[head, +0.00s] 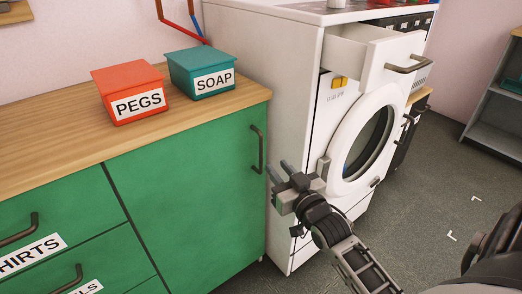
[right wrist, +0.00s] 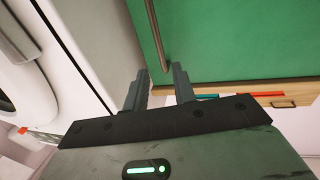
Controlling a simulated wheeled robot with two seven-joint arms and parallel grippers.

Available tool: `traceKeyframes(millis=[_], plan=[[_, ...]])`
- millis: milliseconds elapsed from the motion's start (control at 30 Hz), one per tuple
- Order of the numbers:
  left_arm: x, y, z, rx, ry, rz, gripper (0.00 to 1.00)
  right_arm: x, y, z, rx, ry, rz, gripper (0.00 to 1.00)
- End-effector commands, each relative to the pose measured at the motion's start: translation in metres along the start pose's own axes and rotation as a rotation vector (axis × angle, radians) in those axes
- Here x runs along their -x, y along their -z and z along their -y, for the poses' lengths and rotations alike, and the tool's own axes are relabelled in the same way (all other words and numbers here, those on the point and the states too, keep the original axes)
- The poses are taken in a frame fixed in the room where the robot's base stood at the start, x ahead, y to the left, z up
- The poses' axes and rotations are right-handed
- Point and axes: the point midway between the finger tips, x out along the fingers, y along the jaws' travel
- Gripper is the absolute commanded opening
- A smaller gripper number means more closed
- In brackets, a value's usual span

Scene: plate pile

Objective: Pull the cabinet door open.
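The green cabinet door (head: 190,190) is shut, under the wooden top in the head view. Its dark vertical bar handle (head: 257,149) is near the door's right edge. My right gripper (head: 279,170) is open and empty, just right of and below the handle, its two fingers pointing towards the cabinet. In the right wrist view, the fingers (right wrist: 162,80) stand apart, with the green door (right wrist: 225,40) ahead. The handle (right wrist: 158,35) ends near the gap between the fingertips; I cannot tell whether they touch it. My left gripper is not in view.
A white washing machine (head: 285,65) with an open drawer (head: 375,50) and round door (head: 345,150) stands close right of the cabinet. A red PEGS box (head: 128,80) and teal SOAP box (head: 190,62) sit on the wooden top (head: 60,110).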

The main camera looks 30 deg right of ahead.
Motion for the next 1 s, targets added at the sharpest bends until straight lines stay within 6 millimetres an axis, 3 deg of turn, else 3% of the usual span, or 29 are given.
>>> traceKeyframes(millis=[200,433,600,900,933,1000], plan=[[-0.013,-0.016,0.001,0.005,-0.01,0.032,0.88,-0.05,-0.001,0.0,0.001,0.0,-0.003,0.26],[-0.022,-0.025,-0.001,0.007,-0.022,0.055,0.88,-0.087,-0.001,0.0,0.001,0.001,0.0,0.26],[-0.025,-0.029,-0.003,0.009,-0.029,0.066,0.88,-0.1,-0.001,0.0,0.001,0.001,0.001,0.26],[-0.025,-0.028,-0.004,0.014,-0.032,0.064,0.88,-0.102,-0.001,0.0,0.001,0.001,0.002,0.26],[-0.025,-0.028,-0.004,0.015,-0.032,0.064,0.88,-0.102,-0.001,0.0,0.0,0.001,0.002,0.24],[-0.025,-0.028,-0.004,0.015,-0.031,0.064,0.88,-0.102,-0.001,0.0,0.001,0.001,0.002,0.04]])
